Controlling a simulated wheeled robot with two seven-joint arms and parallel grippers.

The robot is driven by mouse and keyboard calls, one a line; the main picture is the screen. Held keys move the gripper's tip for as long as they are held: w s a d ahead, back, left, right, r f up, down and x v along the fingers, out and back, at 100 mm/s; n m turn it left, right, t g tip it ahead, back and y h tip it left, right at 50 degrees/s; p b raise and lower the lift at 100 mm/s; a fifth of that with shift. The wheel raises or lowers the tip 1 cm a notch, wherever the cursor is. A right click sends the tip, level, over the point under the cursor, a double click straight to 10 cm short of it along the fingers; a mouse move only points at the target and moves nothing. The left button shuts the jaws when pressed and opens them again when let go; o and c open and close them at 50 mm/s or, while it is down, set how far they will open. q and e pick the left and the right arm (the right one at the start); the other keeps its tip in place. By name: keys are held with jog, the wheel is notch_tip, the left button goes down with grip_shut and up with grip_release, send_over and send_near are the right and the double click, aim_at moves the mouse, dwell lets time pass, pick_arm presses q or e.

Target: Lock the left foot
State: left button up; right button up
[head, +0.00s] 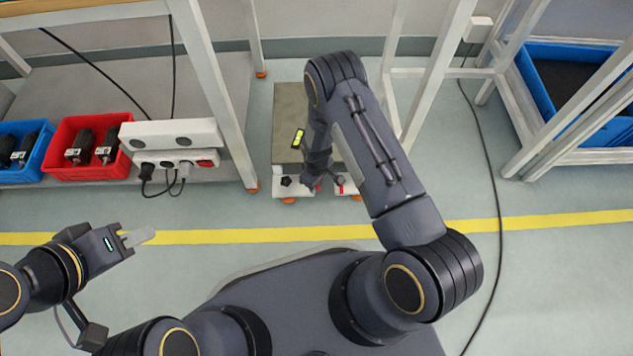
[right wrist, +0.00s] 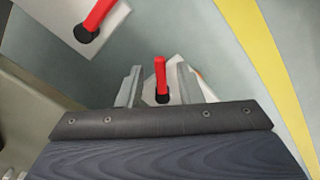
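A grey-beige box-shaped unit (head: 288,104) stands on the floor with white feet at its near side. The left foot (head: 292,189) is a white plate with a black knob; the right foot (head: 352,188) shows a red lever. My right gripper (head: 316,178) is down by the left foot and partly hidden by its own arm. In the right wrist view its fingers (right wrist: 158,88) are apart, one on each side of a red lever (right wrist: 160,75) with a black hub. Contact is not visible. The other foot's red lever (right wrist: 98,16) is at upper left. My left gripper (head: 137,238) is away at left; its opening is unclear.
A workbench leg (head: 212,90) rises left of the unit, with a white power strip (head: 172,145) and red (head: 90,170) and blue bins beside it. A frame with a blue crate (head: 595,130) stands at right. Yellow-striped floor (head: 540,220) is clear except for a cable.

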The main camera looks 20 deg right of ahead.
notch_tip(320, 180, up, 7)
jog(key=p, duration=0.3)
jog(key=shift+f, duration=0.15)
jog(key=shift+r, duration=0.55)
